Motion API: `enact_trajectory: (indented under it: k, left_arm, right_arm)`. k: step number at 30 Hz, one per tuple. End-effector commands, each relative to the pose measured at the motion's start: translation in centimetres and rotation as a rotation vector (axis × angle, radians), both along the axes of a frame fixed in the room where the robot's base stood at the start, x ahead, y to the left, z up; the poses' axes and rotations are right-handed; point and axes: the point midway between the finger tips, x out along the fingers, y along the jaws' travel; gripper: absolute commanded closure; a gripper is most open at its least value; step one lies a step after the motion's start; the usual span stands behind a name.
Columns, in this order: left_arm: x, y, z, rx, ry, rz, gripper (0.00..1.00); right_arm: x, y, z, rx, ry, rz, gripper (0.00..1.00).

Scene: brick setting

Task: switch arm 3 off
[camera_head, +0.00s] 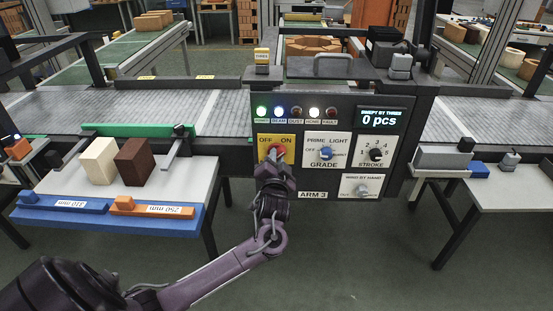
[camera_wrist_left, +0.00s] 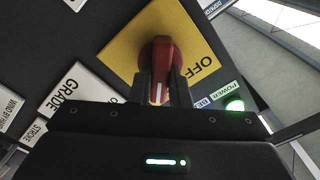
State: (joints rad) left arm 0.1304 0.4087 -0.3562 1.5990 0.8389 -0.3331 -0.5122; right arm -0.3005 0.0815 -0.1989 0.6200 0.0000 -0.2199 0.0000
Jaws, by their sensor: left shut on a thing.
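The arm 3 panel (camera_head: 335,118) is a dark box with a yellow plate (camera_head: 262,141) marked OFF on the left and ON on the right. A red switch knob (camera_head: 276,150) sits on this plate. In the left wrist view the red knob (camera_wrist_left: 161,52) stands between my gripper's two fingers, its white mark facing the gripper. My left gripper (camera_head: 273,162) is shut on the knob. I cannot tell exactly whether the knob points to OFF or ON. The green power lamp (camera_head: 262,112) is lit, also in the left wrist view (camera_wrist_left: 235,104). My right gripper is out of view.
The GRADE knob (camera_head: 325,153), STROKE knob (camera_head: 376,154) and hand knob (camera_head: 361,190) are close on the right. The display (camera_head: 381,121) reads 0 pcs. A white table (camera_head: 62,183) with cream and brown blocks stands left. The floor in front is free.

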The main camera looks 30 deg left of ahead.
Motion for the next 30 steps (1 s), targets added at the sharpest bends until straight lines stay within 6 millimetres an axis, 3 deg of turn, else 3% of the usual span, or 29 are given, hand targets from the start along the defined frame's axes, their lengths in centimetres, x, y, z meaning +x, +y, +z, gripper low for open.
enact_trajectory:
  k: [14, 30]
  left_arm:
    - [-0.05, -0.02, -0.16, -0.084, -0.047, 0.001, 1.0]
    - [-0.11, 0.07, -0.17, -0.488, -0.294, 0.003, 1.0]
  right_arm:
    - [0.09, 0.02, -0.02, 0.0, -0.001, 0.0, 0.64]
    - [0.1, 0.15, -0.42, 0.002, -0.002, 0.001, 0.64]
